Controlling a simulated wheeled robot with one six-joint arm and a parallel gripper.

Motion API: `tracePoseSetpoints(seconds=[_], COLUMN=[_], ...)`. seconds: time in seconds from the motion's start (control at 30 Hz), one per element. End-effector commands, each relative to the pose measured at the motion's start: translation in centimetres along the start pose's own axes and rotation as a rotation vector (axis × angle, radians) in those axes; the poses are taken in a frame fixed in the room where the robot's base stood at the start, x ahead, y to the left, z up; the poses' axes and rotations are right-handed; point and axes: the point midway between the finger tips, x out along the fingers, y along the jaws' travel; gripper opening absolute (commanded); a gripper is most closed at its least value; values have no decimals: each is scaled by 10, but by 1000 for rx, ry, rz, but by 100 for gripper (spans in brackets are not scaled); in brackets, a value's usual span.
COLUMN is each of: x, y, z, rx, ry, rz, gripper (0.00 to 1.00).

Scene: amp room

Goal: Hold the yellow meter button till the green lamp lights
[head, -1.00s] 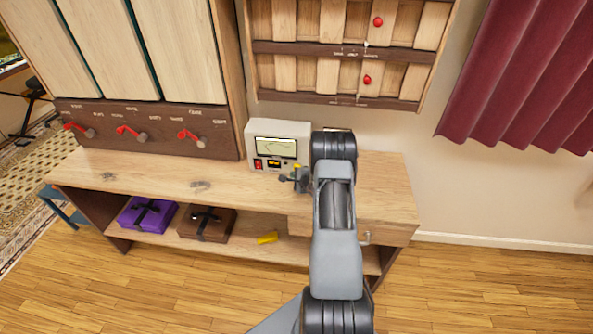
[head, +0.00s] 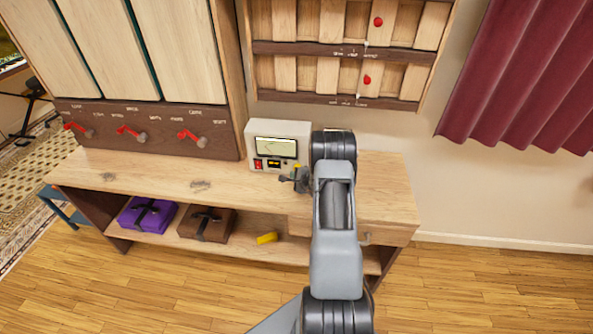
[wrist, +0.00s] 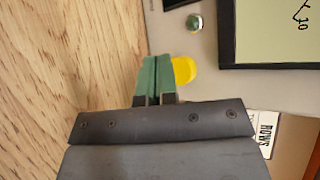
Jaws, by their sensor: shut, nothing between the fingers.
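The meter (head: 262,129) is a pale box with a light screen (head: 276,147), standing at the back of the wooden bench. Its yellow button (wrist: 185,70) sticks out beside my fingertips in the wrist view and shows as a small yellow spot in the head view (head: 297,167). My gripper (wrist: 165,62) is shut and empty, its green fingers overlapping the button's left side. I cannot tell whether they press it. A small round lamp (wrist: 194,22) with a dark green tint and a bright glint sits near the screen; it does not clearly glow.
A red switch (head: 258,164) is on the meter's left front. The bench top (head: 150,172) is clear to the left. A purple box (head: 147,214), a brown box (head: 206,224) and a yellow object (head: 267,238) lie on the lower shelf. Red-handled levers (head: 131,132) are on the left cabinet.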

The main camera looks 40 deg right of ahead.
Motion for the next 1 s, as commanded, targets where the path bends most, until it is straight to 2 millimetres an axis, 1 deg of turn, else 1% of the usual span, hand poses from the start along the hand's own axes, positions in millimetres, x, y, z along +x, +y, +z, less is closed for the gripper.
tracePoseSetpoints(seconds=[0.57,1.0], x=[0,6], y=[0,-4], z=[0,-4], rx=[0,-1], ry=[0,0], rz=[0,1], gripper=[0,0])
